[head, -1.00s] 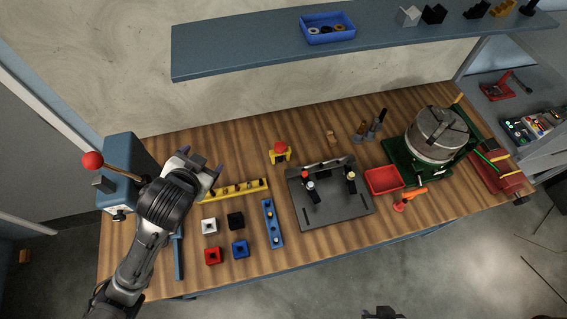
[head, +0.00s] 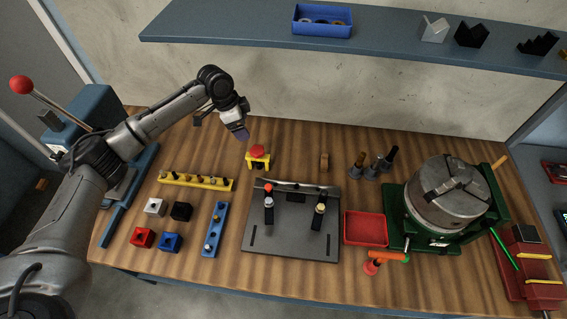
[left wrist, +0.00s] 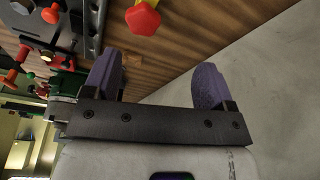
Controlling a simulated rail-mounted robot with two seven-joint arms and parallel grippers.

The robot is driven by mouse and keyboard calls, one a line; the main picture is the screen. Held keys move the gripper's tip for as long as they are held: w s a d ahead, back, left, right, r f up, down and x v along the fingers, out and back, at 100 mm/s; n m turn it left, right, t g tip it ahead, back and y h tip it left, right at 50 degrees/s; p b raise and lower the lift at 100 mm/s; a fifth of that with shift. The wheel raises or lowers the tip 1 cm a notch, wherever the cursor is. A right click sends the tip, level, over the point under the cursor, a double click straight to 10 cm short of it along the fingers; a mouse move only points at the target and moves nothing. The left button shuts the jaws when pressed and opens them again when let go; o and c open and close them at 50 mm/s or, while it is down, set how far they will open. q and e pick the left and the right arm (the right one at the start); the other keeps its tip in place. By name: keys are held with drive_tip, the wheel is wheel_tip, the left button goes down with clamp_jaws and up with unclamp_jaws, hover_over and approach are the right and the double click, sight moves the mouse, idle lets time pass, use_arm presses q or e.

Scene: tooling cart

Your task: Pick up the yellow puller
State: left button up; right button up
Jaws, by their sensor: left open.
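The yellow puller (head: 262,163), a small yellow body with a red knob on top, stands upright on the wooden bench left of centre. My left gripper (head: 239,133) is above the bench, just behind and left of the puller, and apart from it. In the left wrist view its two purple fingers (left wrist: 157,82) are spread with nothing between them. The puller's red knob (left wrist: 143,18) shows beyond the fingers at the top of that view, with a bit of yellow beside it. My right gripper is not in view.
A yellow strip with pegs (head: 196,181) lies left of the puller. A grey fixture plate (head: 290,236) is in front, with a red tray (head: 365,229) and a green-based chuck (head: 449,194) to the right. A blue shelf (head: 240,27) overhangs the back.

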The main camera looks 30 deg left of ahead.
sight(261, 150)
use_arm(q)
drive_tip(key=d+f+m, duration=0.1)
drive_tip(key=f, duration=0.1)
drive_tip(key=d+f+m+h, duration=0.1)
drive_tip(key=f, duration=0.1)
drive_tip(key=w+d+f+m, duration=0.1)
drive_tip(key=d+f, duration=0.1)
drive_tip(key=shift+d+f+m+h, duration=0.1)
drive_tip(key=shift+f+m+h, duration=0.2)
drive_tip(key=shift+h, duration=0.1)
drive_tip(key=shift+w+d+f, duration=0.1)
drive_tip(key=shift+d+f, duration=0.15)
drive_tip(key=shift+f, duration=0.15)
drive_tip(key=shift+s+x, duration=0.1)
drive_tip(key=shift+x, duration=1.25)
drive_tip(key=shift+s+x, duration=0.15)
drive_tip(key=shift+x, duration=1.15)
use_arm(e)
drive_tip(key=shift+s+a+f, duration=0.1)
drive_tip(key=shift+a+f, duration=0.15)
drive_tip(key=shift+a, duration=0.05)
use_arm(q)
drive_tip(key=shift+a+f, duration=0.1)
drive_tip(key=shift+a, duration=0.05)
drive_tip(key=c, duration=1.3)
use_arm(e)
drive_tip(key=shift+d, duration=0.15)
